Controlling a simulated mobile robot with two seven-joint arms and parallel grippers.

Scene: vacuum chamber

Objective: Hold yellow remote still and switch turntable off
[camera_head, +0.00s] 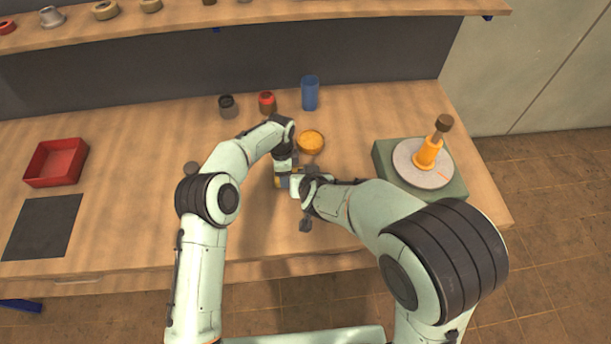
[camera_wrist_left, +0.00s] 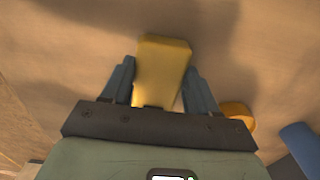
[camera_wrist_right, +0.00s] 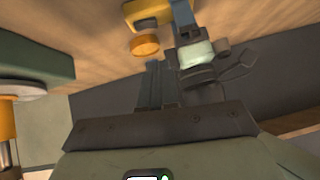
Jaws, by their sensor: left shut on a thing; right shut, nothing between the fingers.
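The yellow remote (camera_wrist_left: 162,68) is between the two fingers of my left gripper (camera_wrist_left: 160,82), which is shut on it. In the head view a small part of the remote (camera_head: 280,182) shows low over the table; the grippers hide most of it. My right gripper (camera_head: 303,184) is shut and empty, close to the remote on its right. In the right wrist view its closed fingers (camera_wrist_right: 153,85) show, with the remote (camera_wrist_right: 148,12) beyond them. The turntable (camera_head: 385,165) has a green base and a grey disc carrying an orange, dark-topped piece (camera_head: 430,150). I cannot tell whether it turns.
A blue cup (camera_head: 310,92), a red jar (camera_head: 267,102) and a dark jar (camera_head: 228,106) stand farther back. A red tray (camera_head: 57,162) and dark mat (camera_head: 42,228) lie at left.

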